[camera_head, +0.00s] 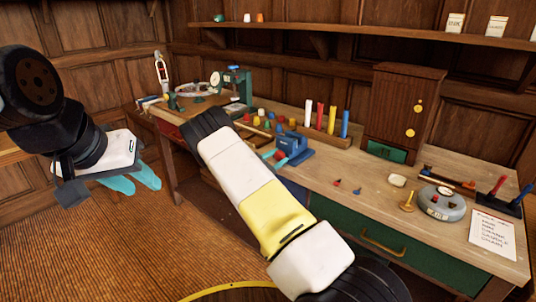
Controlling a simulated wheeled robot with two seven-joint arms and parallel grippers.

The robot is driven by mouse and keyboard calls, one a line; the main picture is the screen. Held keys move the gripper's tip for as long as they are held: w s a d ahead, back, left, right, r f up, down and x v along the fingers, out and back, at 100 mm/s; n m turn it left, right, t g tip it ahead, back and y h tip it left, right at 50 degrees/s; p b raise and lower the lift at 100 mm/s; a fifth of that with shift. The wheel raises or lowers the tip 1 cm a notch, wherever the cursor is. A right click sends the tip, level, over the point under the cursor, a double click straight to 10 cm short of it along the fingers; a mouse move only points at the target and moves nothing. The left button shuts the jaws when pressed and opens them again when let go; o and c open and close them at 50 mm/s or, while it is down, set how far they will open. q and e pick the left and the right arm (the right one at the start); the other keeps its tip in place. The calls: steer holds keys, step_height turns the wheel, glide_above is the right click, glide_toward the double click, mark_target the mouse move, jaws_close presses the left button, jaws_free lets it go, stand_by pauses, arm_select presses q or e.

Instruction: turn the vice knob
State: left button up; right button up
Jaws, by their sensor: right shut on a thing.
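The blue vice (297,148) stands near the front edge of the wooden workbench. Its red knob (279,155) faces left, toward my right arm. My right gripper (275,160) is at the knob, with light-blue fingertips on either side of it; it is shut on the knob. Most of this gripper is hidden behind my white and yellow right arm. My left gripper (135,181) is away from the bench at the left, above the floor. Its two light-blue fingers are apart and empty.
Behind the vice is a wooden rack (322,133) with coloured upright pieces. A wooden cabinet (400,113) stands at the back right. A grey round device (441,203) and a paper list (492,233) lie at the right. A green machine (236,85) stands at the far left end.

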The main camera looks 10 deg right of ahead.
steer(key=n, duration=0.7)
steer(key=shift+s, duration=0.1)
steer(key=n, duration=0.6)
steer(key=shift+n, duration=0.4)
steer(key=n, duration=0.7)
steer(key=shift+s, duration=0.1)
steer(key=n, duration=0.6)
steer(key=shift+r+n, duration=0.1)
steer(key=shift+n, duration=0.3)
steer(key=o, duration=1.4)
steer(key=shift+c, duration=0.2)
